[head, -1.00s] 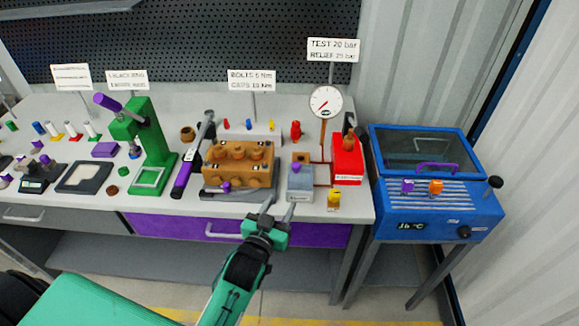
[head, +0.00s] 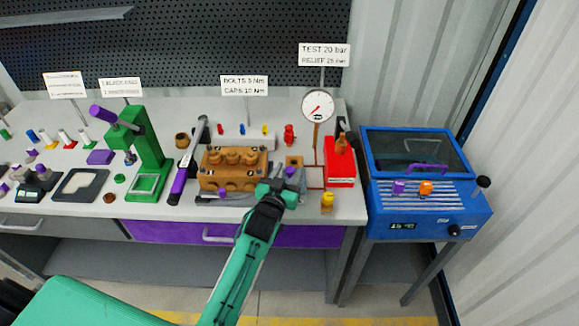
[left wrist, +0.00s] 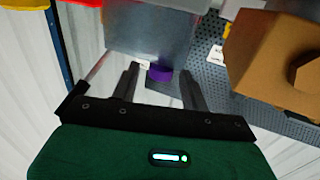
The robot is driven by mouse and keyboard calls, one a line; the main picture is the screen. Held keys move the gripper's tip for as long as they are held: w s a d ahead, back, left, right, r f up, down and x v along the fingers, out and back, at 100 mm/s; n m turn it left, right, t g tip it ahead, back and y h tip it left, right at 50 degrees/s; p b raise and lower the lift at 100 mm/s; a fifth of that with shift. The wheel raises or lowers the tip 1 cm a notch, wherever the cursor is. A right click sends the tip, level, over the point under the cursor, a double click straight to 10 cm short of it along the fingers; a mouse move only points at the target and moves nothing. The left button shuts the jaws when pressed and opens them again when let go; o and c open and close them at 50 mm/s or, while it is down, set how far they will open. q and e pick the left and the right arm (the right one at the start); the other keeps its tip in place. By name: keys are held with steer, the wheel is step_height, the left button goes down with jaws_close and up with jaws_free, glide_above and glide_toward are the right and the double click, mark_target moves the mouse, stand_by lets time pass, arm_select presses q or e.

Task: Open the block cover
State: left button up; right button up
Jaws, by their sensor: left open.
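A grey block (left wrist: 150,42) with a purple knob (left wrist: 160,74) fills the top middle of the left wrist view. In the head view the purple knob (head: 290,171) shows just beyond my left gripper (head: 283,179), which hides much of the grey block. In the left wrist view, the two dark fingers of my left gripper (left wrist: 159,80) are spread apart, with the knob between their tips. Whether either finger touches the knob I cannot tell. My right gripper is not in view.
An orange pump block (head: 233,168) stands close to the left of my gripper. A red box (head: 340,166), a pressure gauge (head: 318,106) and a small yellow part (head: 327,202) are to the right. A blue cabinet (head: 425,200) stands beyond the bench's right end.

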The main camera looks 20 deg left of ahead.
arm_select(q)
steer(key=shift+w, duration=0.8)
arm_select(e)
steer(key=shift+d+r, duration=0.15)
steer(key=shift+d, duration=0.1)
arm_select(q)
steer(key=shift+c, duration=0.3)
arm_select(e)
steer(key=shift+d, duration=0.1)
arm_select(q)
jaws_close()
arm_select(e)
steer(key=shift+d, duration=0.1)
arm_select(q)
steer(key=shift+r, duration=0.1)
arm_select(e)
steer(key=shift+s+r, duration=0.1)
